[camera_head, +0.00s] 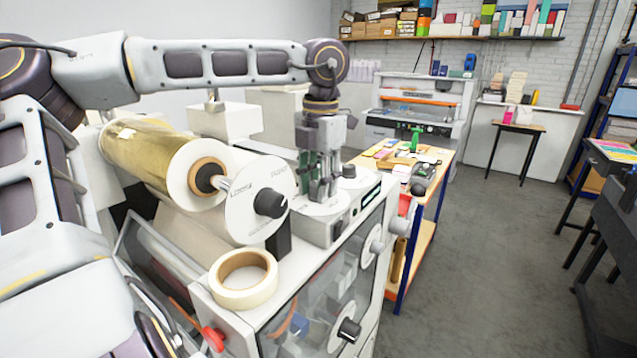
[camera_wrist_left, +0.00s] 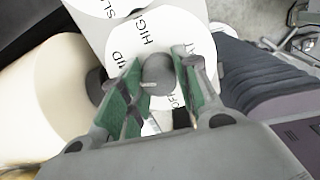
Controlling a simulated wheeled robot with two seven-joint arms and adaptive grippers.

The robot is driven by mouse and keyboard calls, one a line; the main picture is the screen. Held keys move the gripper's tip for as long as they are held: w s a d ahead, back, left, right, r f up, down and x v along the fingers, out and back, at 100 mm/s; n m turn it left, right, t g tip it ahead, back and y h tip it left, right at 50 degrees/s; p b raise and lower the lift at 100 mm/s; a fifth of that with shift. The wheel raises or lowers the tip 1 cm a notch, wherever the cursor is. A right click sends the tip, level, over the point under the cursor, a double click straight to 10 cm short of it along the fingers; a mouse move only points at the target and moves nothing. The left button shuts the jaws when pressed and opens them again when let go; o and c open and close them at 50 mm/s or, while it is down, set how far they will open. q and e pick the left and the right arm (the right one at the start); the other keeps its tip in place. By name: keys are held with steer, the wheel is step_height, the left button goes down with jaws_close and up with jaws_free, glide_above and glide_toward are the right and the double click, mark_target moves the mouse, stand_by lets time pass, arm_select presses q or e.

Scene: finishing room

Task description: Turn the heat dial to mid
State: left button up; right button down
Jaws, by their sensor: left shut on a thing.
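The heat dial shows in the left wrist view as a round grey knob (camera_wrist_left: 159,72) on a white disc (camera_wrist_left: 185,45). The disc's lettering is partly covered; "HIG" reads above the knob and a part-hidden word ending in "D" to its left. A short pale mark on the knob points to the lower left. My left gripper (camera_wrist_left: 152,82) is shut on the knob, with green pads on both sides. In the head view my left gripper (camera_head: 320,194) points down over the white disc (camera_head: 325,208) on the machine, hiding the knob. My right gripper is not in view.
A gold foil roll (camera_head: 150,155) and a white disc with a black knob (camera_head: 270,203) stand close to the left of the gripper. A tape roll (camera_head: 243,279) lies on the machine's front. A small knob (camera_head: 348,171) is just behind. Open floor lies right.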

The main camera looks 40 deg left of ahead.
arm_select(q)
steer(key=shift+m, duration=1.3)
steer(key=o, duration=1)
steer(key=shift+r, duration=0.15)
steer(key=r, duration=1.1)
steer(key=shift+s+d+r, duration=0.1)
steer(key=shift+d+r, duration=0.1)
steer(key=shift+r, duration=0.15)
